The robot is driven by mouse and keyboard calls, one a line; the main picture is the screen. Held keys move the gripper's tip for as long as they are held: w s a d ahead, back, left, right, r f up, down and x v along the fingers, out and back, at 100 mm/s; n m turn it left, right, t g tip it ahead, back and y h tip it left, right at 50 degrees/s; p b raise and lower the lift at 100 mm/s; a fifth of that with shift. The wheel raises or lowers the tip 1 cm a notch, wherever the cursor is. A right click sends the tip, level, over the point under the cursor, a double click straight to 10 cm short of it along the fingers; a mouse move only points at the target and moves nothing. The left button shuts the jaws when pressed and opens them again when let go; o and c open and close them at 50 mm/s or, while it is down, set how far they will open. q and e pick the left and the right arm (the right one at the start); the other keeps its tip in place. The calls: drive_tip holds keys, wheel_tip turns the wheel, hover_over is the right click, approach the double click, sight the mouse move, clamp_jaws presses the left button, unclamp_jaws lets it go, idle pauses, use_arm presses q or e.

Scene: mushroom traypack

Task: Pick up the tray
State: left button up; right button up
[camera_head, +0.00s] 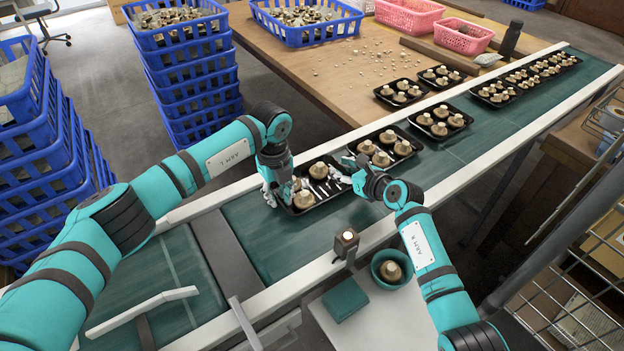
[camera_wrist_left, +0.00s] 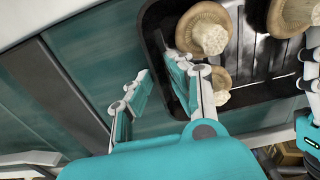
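The black tray (camera_head: 325,193) lies on the green conveyor belt between my two grippers and holds several brown-capped mushrooms (camera_head: 318,170). In the left wrist view, the tray (camera_wrist_left: 255,75) shows an empty stretch beside the mushrooms (camera_wrist_left: 204,30). My left gripper (camera_head: 279,192) is at the tray's left end. In its wrist view, the left gripper's fingers (camera_wrist_left: 160,95) are apart, one outside the tray and one over its inside, with the rim between them. My right gripper (camera_head: 345,171) is at the tray's right end, its fingers apart; its exact contact with the rim is unclear.
Another filled tray (camera_head: 369,144) stands close behind on the belt (camera_head: 440,165), with several more further along. A teal bowl (camera_head: 379,277) with a mushroom and a teal box (camera_head: 345,299) stand on the near side table. Blue crates (camera_head: 190,75) are stacked behind my left arm.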

use_arm(q)
drive_tip(key=shift+c, duration=0.2)
clamp_jaws()
use_arm(e)
drive_tip(key=c, duration=0.5)
drive_tip(key=shift+a, duration=0.1)
clamp_jaws()
drive_tip(key=shift+s, duration=0.1)
use_arm(q)
drive_tip(key=shift+r, duration=0.1)
